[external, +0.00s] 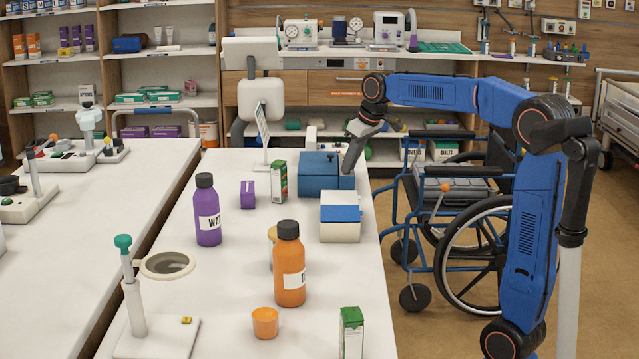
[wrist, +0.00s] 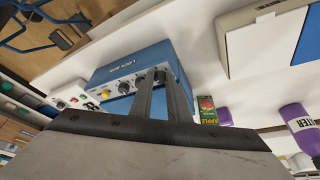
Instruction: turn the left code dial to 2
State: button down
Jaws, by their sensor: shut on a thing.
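The blue lock box (external: 318,172) stands on the white table in the external view. The wrist view shows its labelled front (wrist: 125,68) with a row of dark dials. One dial (wrist: 124,87) is bare, left of my fingers. My gripper (external: 347,168) reaches down to the right side of the box. In the wrist view my gripper (wrist: 160,78) is shut on a dial (wrist: 159,75) to the right of the bare one, mostly hidden between the fingers. I cannot read the dial's number or tell for certain which dial it is.
A white box with a blue panel (external: 340,224) stands close in front of the lock box. A juice carton (external: 278,181), a purple bottle (external: 208,216) and an orange bottle (external: 289,268) stand on the table. A wheelchair (external: 462,205) is beside the table at right.

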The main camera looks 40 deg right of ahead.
jog(key=shift+d+n+g+y, duration=0.15)
jog(key=shift+n+y, duration=0.15)
jog(key=shift+n, duration=0.6)
jog(key=shift+d+n+g+y, duration=0.15)
jog(key=shift+n+y, duration=0.15)
jog(key=shift+n, duration=0.6)
jog(key=shift+a, duration=0.1)
jog(key=c, duration=2)
grip_release()
jog(key=v, duration=1.7)
jog(key=shift+s+r, duration=0.1)
jog(key=shift+r, duration=0.05)
